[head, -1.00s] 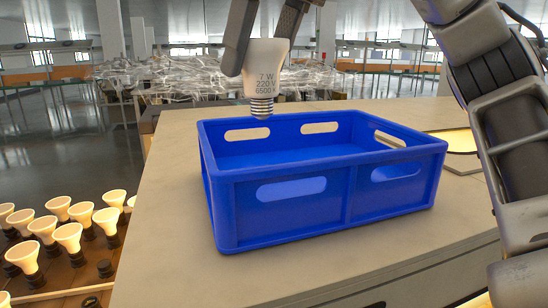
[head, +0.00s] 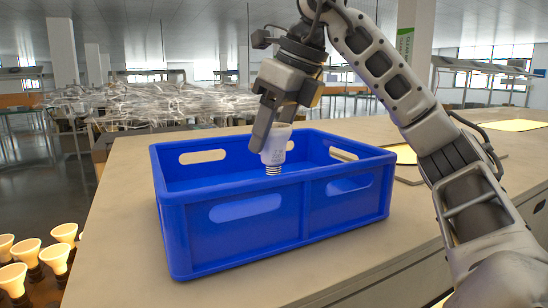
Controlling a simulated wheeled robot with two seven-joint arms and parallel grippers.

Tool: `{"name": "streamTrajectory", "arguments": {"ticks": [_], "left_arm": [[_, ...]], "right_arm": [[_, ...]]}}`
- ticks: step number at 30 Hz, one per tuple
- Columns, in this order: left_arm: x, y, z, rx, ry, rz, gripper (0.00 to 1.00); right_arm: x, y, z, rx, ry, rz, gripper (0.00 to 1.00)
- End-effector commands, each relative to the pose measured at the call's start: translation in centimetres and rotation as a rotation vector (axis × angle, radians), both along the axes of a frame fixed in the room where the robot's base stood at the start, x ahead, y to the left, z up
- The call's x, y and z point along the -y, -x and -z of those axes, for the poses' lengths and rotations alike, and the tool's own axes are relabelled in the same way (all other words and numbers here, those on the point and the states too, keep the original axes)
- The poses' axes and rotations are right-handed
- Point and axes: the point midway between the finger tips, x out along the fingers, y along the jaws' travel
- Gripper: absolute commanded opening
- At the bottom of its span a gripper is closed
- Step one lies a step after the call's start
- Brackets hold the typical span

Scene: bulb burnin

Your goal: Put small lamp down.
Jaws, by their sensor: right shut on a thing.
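The small lamp (head: 275,147) is a white bulb with a metal screw base pointing down. My right gripper (head: 268,130) is shut on its upper part and holds it upright over the blue crate (head: 240,227). The screw base shows in front of the crate's inside, a little above the near rim. The crate stands on the table and its floor is hidden by the near wall. My left gripper is not in view.
The pale table (head: 130,225) has free room around the crate. Several lit bulbs (head: 55,257) stand in a rack at the lower left. Bright flat panels (head: 515,125) lie at the right. Piles of clear wrapped material (head: 160,103) stand behind the table.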

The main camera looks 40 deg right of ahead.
Motion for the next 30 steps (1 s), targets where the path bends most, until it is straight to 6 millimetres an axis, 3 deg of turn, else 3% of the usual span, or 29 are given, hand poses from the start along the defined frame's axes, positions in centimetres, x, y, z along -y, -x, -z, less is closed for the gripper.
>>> {"name": "streamTrajectory", "arguments": {"ticks": [7, 18, 19, 21, 30], "left_arm": [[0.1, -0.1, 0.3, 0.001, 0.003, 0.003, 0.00], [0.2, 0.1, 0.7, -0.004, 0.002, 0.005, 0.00], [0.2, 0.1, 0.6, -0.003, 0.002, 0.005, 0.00], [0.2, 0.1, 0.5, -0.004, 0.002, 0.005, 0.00], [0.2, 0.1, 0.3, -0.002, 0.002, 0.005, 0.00]], "right_arm": [[0.6, -0.1, 3.4, -0.001, 0.001, 0.004, 0.30], [0.5, -0.1, 4.0, 0.000, -0.001, 0.002, 0.30], [0.5, -0.1, 3.9, 0.000, -0.001, 0.002, 0.56], [0.5, -0.1, 3.8, 0.000, -0.001, 0.002, 0.75], [0.5, -0.1, 3.7, 0.000, -0.001, 0.002, 0.75]]}}
